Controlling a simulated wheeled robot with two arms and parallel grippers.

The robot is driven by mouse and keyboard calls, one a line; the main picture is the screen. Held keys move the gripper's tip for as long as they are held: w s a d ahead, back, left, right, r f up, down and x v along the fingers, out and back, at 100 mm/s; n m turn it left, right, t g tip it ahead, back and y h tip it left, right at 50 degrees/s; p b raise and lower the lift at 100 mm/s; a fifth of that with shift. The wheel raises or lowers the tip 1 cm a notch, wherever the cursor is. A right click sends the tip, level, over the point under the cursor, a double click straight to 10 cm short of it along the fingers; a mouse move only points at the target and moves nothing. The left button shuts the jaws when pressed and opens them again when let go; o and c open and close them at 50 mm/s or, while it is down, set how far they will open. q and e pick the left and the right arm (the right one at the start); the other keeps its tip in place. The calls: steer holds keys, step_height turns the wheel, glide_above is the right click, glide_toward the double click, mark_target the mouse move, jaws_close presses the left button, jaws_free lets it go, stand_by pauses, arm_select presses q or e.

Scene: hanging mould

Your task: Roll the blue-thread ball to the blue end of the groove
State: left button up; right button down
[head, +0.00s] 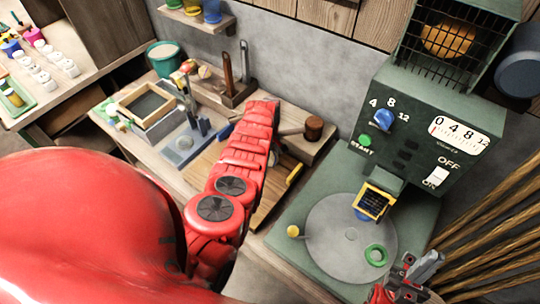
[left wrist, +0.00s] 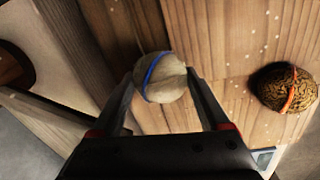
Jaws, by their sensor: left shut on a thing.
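The pale blue-thread ball (left wrist: 160,78) lies between the fingers of my left gripper (left wrist: 162,84) in the left wrist view. The fingers are shut on it, with wooden boards around and below it. In the head view my red left arm reaches over the wooden bench and hides the ball and its own fingertips. A blue piece (head: 225,132) and a yellow piece (head: 294,173) show on either side of the arm; I cannot tell the groove itself. My right gripper (head: 425,268) is at the bottom right, its jaw state unclear.
A dark patterned ball with an orange thread (left wrist: 288,88) lies on the wood to the right. A green machine (head: 425,140) with a round grey plate (head: 340,235) stands at the right. A framed tray (head: 145,103) and a tool rack (head: 225,90) stand at the back.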

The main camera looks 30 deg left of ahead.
arm_select(q)
steer(key=shift+f, duration=0.1)
steer(key=o, duration=1.5)
steer(key=shift+c, duration=0.2)
steer(key=shift+r+p, duration=0.35)
steer(key=shift+r, duration=0.35)
step_height(320, 180, up, 16)
steer(key=s, duration=0.1)
steer(key=shift+a, duration=0.2)
